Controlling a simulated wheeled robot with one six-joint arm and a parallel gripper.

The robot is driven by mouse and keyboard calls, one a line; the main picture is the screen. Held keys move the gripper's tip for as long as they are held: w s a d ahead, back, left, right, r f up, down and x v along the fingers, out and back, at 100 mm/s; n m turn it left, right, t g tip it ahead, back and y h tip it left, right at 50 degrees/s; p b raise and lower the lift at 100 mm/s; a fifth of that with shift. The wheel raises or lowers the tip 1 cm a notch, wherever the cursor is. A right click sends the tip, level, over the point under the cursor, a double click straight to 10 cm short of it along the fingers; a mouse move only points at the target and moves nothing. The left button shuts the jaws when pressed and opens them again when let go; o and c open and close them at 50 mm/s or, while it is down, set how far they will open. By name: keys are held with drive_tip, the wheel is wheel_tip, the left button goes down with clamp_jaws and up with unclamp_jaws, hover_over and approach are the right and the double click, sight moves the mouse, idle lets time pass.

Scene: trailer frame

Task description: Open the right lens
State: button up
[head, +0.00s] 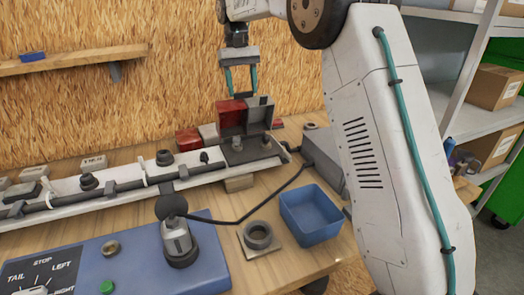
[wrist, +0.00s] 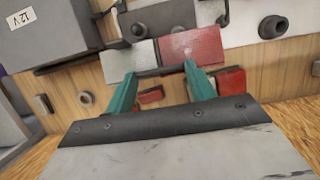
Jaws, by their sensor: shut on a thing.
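My gripper (head: 242,95) is above the right end of the pale trailer beam (head: 120,183), fingers pointing down. The right lens (head: 231,112), red with a paler part, stands raised and tilted at the lamp there. The dark lamp base (head: 238,150) shows below the lens. The exact contact at the fingertips is too small to tell in the head view.
A blue bin (head: 311,214) and a ring on a square plate (head: 258,236) are on the bench in front. A blue control panel (head: 120,262) is at front left. A grey box (head: 325,160) with a black cable is right of the lamp.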

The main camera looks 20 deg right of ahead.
drive_tip(key=shift+w+f, duration=0.1)
drive_tip(key=shift+w, duration=1.5)
drive_tip(key=shift+w+f, duration=0.3)
drive_tip(key=shift+w, duration=0.5)
drive_tip(key=shift+w+f, duration=0.25)
drive_tip(key=shift+w, duration=0.55)
drive_tip(key=o, duration=0.7)
drive_tip(key=shift+o, duration=0.2)
drive_tip(key=shift+r, duration=0.1)
wheel_tip(320, 180, up, 5)
drive_tip(key=shift+f, duration=0.1)
